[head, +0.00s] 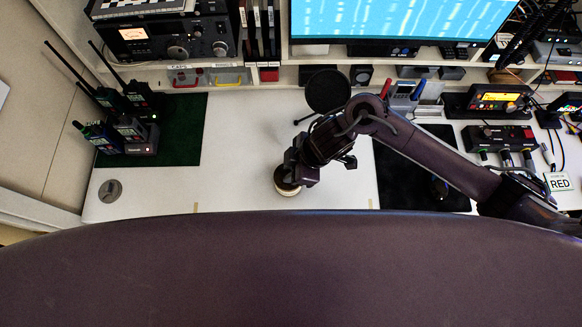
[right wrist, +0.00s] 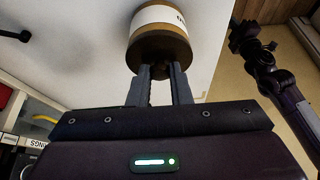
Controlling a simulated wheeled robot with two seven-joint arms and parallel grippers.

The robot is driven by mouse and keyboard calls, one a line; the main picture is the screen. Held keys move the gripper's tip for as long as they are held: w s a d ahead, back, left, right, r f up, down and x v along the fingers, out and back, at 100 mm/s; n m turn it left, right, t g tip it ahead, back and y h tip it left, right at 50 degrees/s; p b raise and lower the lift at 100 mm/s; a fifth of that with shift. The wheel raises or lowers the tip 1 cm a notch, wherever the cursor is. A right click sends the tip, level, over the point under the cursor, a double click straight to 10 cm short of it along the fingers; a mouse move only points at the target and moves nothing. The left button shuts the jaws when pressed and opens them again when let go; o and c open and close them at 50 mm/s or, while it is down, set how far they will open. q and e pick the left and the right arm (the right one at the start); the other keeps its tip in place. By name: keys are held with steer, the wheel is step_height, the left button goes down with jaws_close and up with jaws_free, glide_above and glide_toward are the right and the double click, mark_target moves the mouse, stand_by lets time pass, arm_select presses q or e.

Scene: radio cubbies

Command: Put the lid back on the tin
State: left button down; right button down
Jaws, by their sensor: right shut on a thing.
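The tin (right wrist: 160,17) is a white cylinder with dark lettering at the top of the right wrist view. In the head view its pale side (head: 287,193) shows below my right gripper (head: 289,181), near the front of the desk. The lid (right wrist: 157,50) is dark with a brown-gold rim and sits at the tin's top end, lined up with it. I cannot tell whether it is fully seated. My right gripper (right wrist: 160,82) is shut on the lid's small knob, mostly hidden between the fingers. My left gripper (right wrist: 254,40) seems to show beyond the desk edge; its jaws are unclear.
A grey round disc (head: 110,190) lies at the desk's left. Several handheld radios (head: 128,120) stand on a green mat (head: 182,130). A round black microphone screen (head: 327,91) stands behind my right arm.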

steer(key=c, duration=0.8)
jaws_free()
steer(key=shift+o, duration=0.2)
step_height(320, 180, up, 7)
steer(key=p, duration=0.8)
jaws_close()
stand_by(0.5)
